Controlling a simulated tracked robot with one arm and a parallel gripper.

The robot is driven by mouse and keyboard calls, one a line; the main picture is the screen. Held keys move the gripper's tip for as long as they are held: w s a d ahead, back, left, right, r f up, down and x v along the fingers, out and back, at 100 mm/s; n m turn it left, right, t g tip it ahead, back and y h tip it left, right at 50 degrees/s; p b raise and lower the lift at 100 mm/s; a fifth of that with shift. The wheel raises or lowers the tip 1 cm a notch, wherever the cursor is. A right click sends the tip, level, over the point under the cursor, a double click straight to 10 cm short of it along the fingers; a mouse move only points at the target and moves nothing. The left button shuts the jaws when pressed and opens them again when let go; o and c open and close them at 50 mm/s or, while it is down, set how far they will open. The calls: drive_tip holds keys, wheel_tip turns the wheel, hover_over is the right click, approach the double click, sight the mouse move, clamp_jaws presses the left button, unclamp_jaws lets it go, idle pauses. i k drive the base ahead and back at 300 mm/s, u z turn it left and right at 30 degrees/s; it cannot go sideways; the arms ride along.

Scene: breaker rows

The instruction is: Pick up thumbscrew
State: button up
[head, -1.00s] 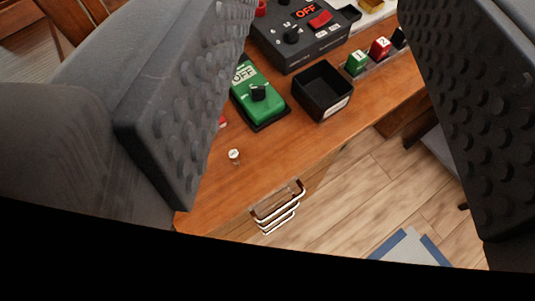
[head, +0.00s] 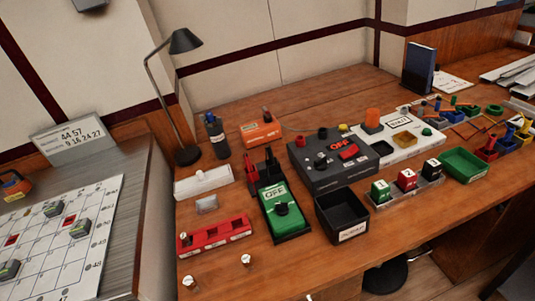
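A small thumbscrew with a pale round top (head: 247,261) stands on the wooden desk near its front left. A second similar piece (head: 190,283) stands left of it, nearer the desk's corner. A third pale-topped piece (head: 186,239) sits at the left end of a red slotted block (head: 220,236) behind them. The pieces are too small to tell apart by label. My gripper is not in view now.
A green OFF box (head: 283,222) and an open black bin (head: 342,232) stand right of the thumbscrews. Behind are a dark control box (head: 330,175) and a black lamp (head: 186,42). Bare desk lies in front of the bin (head: 300,266).

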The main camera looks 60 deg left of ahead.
sight(246, 262)
drive_tip(key=u, duration=0.05)
drive_tip(key=k, duration=1.2)
drive_tip(key=u, duration=0.85)
drive_tip(key=i, duration=1)
